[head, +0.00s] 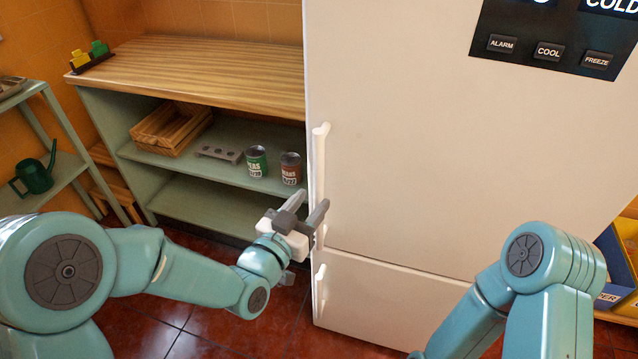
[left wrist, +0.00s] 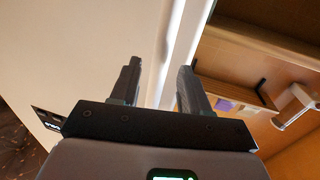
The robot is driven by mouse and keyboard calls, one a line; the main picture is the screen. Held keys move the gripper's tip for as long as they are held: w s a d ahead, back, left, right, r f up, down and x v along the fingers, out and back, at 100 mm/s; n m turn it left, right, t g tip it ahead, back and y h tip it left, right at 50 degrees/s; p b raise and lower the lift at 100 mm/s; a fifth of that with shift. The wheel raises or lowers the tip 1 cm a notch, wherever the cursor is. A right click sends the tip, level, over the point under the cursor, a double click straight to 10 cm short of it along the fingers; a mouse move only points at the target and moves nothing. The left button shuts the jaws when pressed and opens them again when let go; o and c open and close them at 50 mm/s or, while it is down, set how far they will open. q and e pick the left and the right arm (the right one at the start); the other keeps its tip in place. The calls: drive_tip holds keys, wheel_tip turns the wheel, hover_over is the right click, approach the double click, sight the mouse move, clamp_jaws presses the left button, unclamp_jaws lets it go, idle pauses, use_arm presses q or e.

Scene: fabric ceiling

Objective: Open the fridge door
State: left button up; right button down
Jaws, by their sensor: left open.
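The tall white fridge (head: 420,150) stands right of centre in the head view. Its upper door looks closed, with a long white vertical handle (head: 319,165) along the left edge. A second handle (head: 320,288) is on the lower door. My left gripper (head: 313,201) is open at the lower part of the upper handle and hides some of it. In the left wrist view, the gripper's two dark fingers (left wrist: 157,88) stand apart, with a pale strip at the fridge's edge (left wrist: 182,55) beyond the gap. I cannot tell whether they touch the handle. My right gripper is out of view.
A wood-topped shelf unit (head: 200,72) stands left of the fridge, holding a wooden crate (head: 165,130) and two cans (head: 257,162). A green watering can (head: 36,172) sits on a rack at far left. Yellow and blue bins (head: 622,250) are at far right.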

sight(316, 196)
use_arm(q)
drive_tip(key=x, duration=0.4)
drive_tip(key=shift+w+d, duration=0.1)
clamp_jaws()
